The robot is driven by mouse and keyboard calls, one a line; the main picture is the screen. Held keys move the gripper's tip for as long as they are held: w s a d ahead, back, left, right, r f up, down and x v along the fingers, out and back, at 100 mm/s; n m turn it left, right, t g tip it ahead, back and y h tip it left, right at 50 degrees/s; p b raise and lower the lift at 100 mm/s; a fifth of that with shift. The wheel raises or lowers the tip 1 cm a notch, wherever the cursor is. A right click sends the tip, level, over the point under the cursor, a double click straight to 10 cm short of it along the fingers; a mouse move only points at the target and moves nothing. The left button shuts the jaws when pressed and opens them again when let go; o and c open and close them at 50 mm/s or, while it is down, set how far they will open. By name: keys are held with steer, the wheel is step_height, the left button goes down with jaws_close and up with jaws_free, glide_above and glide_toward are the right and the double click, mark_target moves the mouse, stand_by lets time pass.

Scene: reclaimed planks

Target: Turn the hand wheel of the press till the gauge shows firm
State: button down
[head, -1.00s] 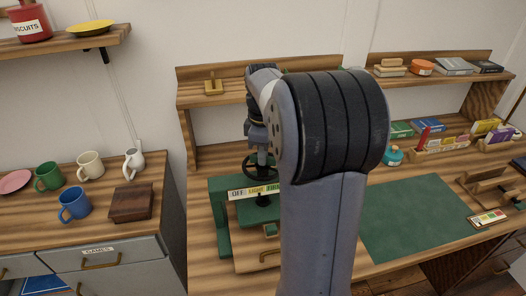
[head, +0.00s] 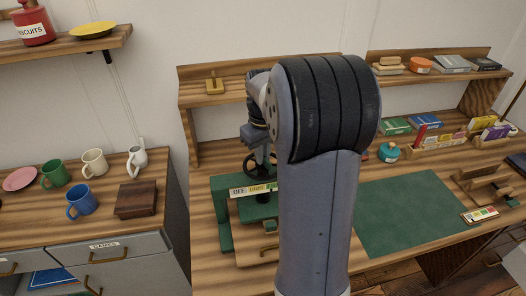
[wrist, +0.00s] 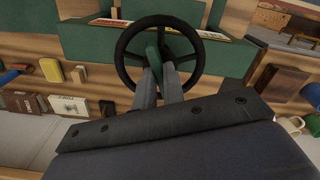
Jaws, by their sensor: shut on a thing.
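The green press (head: 222,226) stands on the bench, partly hidden by my arm. Its black hand wheel (head: 250,168) lies above a gauge strip (head: 244,191) with the words OFF and LIGHT; its right end is hidden by my arm. I cannot make out where the gauge pointer stands. In the wrist view the round wheel rim (wrist: 122,55) shows whole, with the gauge strip (wrist: 216,36) partly behind it. In the head view the fingers are mostly hidden.
A green mat (head: 405,215) lies clear right of the press. A small card with coloured bands (head: 481,214) lies at its right edge. A teal pot (head: 388,152) stands behind it. Mugs and a wooden box (head: 137,198) stand on the left cabinet.

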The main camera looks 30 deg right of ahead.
steer(key=shift+m, duration=0.3)
steer(key=c, duration=1.5)
jaws_free()
steer(key=shift+r, duration=0.1)
step_height(320, 180, up, 11)
steer(key=shift+f, duration=0.2)
